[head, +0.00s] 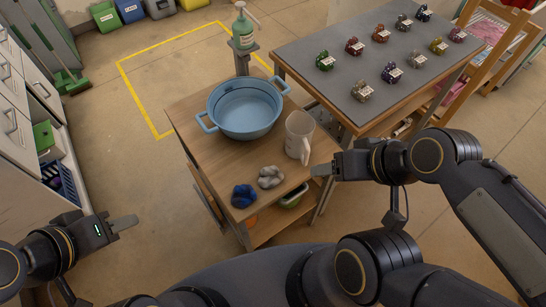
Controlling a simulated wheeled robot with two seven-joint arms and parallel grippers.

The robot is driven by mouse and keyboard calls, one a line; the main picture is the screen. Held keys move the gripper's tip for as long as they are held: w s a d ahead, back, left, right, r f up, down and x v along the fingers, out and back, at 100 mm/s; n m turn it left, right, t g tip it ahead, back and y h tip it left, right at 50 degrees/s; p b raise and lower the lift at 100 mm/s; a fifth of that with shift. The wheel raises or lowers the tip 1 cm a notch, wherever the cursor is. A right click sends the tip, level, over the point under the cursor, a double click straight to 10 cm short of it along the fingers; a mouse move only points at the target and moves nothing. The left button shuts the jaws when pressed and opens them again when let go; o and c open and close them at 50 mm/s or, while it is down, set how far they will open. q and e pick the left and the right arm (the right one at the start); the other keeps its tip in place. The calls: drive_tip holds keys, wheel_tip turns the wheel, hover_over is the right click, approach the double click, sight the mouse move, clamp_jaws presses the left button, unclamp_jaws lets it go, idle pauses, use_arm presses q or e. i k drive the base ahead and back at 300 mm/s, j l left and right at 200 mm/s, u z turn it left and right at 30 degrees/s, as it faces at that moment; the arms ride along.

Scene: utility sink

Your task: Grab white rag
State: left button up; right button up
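The white rag (271,177) is a crumpled greyish-white bundle near the front edge of the small wooden table (190,125). A dark blue rag (243,195) lies just to its left and nearer to me. My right gripper (321,170) is to the right of the white rag at the table's right edge, apart from it and pointing left. My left gripper (126,222) is over the floor, left of the table and well away from both rags. Each gripper's fingers overlap in this view, so their opening is hidden. I see nothing held in either one.
A blue basin (246,108) and a pale pitcher (299,137) stand behind the rags. The pitcher is close to my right gripper. A green pump bottle (243,30) stands behind. A grey-topped table (340,60) with several small colored items is at the right. Floor at left is clear.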

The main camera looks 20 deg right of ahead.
sight(271, 176)
drive_tip(key=j+z, duration=0.3)
drive_tip(key=j, duration=0.3)
drive_tip(key=j+z, duration=0.25)
drive_tip(key=j, duration=0.35)
drive_tip(key=i+j+z, duration=0.15)
drive_tip(key=i+j, duration=0.05)
drive_tip(key=j, duration=0.05)
